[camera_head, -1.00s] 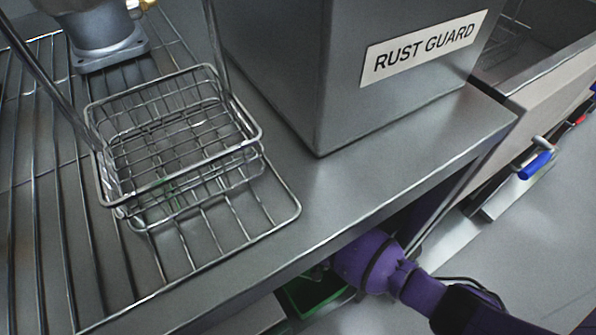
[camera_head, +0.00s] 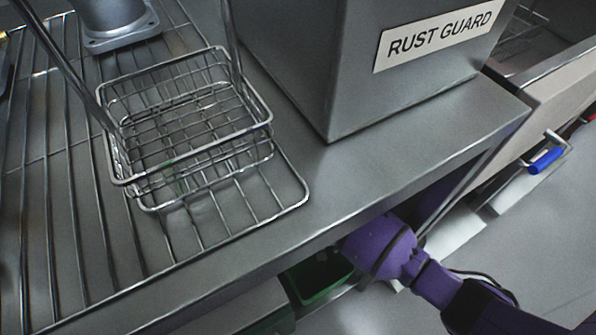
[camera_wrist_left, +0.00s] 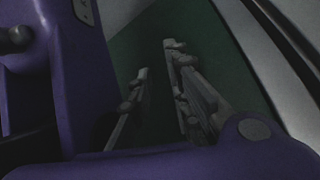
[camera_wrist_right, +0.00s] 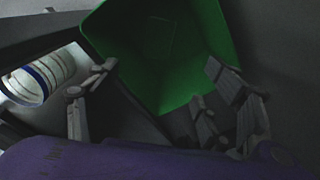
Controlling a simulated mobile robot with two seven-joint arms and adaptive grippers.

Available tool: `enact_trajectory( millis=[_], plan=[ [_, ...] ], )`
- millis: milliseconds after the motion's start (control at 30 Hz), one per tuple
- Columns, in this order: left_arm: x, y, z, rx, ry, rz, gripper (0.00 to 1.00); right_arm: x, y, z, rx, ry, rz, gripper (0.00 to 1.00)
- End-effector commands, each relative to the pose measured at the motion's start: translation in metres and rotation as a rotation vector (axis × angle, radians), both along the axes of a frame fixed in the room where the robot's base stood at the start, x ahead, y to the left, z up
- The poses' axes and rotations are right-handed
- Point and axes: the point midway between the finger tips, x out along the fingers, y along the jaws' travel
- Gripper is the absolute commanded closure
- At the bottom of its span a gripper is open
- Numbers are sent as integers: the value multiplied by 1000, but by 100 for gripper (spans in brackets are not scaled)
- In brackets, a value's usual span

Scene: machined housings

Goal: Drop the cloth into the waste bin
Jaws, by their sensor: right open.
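The green bin (camera_head: 322,281) stands below the counter edge in the head view, partly covered by the counter. Its open inside (camera_wrist_right: 165,50) shows in the right wrist view. My right gripper (camera_wrist_right: 155,82) is open and empty, its fingers spread in front of the bin's mouth. My purple right arm reaches under the counter in the head view, where its fingers are hidden. My left gripper (camera_wrist_left: 158,62) shows in the left wrist view with its fingers apart, nothing seen between them, against a dark green surface. I see no cloth in any view.
A grey box labelled RUST GUARD (camera_head: 335,105) stands behind. A white cylinder with a blue band (camera_wrist_right: 38,80) lies left of the right gripper.

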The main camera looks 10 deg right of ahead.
Motion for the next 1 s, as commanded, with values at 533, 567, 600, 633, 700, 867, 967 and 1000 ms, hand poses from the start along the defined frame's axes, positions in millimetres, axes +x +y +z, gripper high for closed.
enact_trajectory(
  millis=[533,567,600,633,700,867,967,1000],
  plan=[
    [1,0,0,0,-1,-2,83,-1,-1,70,-2,2,-2,26],
    [1,0,0,0,-1,-2,83,-1,-1,70,-2,2,-2,26],
    [1,0,0,0,-1,-2,83,-1,-1,70,-2,2,-2,26],
    [1,0,0,0,-1,-2,83,-1,-1,70,-2,2,-2,26],
    [1,0,0,0,-1,-2,83,-1,-1,70,-2,2,-2,26],
    [1,0,0,0,-1,-2,83,-1,-1,70,-1,2,-1,26],
    [1,0,0,0,-1,-2,83,-1,-1,70,-1,2,-1,26],
    [1,0,0,0,-1,-2,83,-1,-1,70,-1,2,3,26]
  ],
)
